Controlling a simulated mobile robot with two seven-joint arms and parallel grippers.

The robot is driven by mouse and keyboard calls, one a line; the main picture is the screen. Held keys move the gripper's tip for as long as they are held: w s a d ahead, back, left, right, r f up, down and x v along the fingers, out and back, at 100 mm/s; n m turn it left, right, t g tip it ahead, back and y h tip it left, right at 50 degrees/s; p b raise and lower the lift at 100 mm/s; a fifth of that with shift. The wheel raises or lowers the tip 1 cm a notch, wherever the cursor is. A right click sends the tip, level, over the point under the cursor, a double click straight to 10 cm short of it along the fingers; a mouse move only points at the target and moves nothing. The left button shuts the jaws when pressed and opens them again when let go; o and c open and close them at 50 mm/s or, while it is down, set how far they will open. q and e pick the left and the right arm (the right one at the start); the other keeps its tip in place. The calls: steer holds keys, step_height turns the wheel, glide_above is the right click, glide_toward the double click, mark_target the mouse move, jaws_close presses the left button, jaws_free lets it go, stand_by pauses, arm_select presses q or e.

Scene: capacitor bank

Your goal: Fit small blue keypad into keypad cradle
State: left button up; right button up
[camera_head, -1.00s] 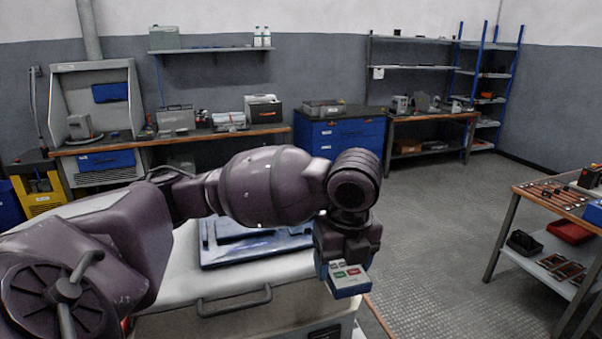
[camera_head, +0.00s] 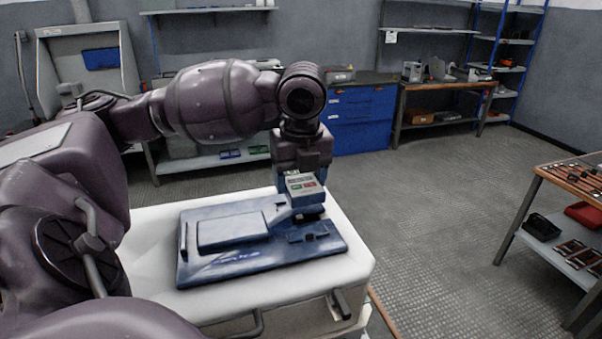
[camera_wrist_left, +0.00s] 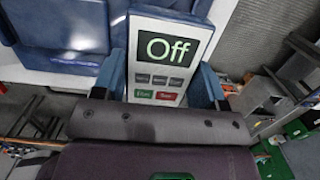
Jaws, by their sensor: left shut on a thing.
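The small keypad (camera_head: 302,187) has a pale face, with red and green buttons and a blue body. My left gripper (camera_head: 296,196) is shut on it and holds it above the far right part of a blue board (camera_head: 220,267). In the left wrist view the keypad (camera_wrist_left: 165,58) sits between the two blue fingers, its display reading "Off". A slotted dark blue fixture (camera_head: 314,233), which looks like the keypad cradle, is on the board's right side, just below and nearer than the keypad. I cannot tell whether they touch. My right gripper is not in view.
The board lies on a white cabinet top (camera_head: 345,262) and carries a raised blue block (camera_head: 232,229) left of the fixture. A side table (camera_head: 570,180) with tools stands at the right. The floor between is clear.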

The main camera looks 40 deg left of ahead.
mark_target(299, 215)
arm_select(q)
steer(key=shift+s+d+f, duration=0.1)
steer(key=shift+f, duration=0.25)
steer(key=shift+f+b, duration=0.25)
steer(key=shift+b, duration=0.2)
steer(key=shift+f+b, duration=0.85)
steer(key=shift+f, duration=0.25)
steer(key=shift+f+b, duration=0.7)
steer(key=shift+f, duration=0.3)
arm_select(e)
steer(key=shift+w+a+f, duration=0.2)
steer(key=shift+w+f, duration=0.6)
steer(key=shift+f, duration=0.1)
arm_select(q)
steer(key=shift+r, duration=0.1)
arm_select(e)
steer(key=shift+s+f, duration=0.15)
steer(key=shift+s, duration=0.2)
arm_select(q)
steer(key=shift+p, duration=0.4)
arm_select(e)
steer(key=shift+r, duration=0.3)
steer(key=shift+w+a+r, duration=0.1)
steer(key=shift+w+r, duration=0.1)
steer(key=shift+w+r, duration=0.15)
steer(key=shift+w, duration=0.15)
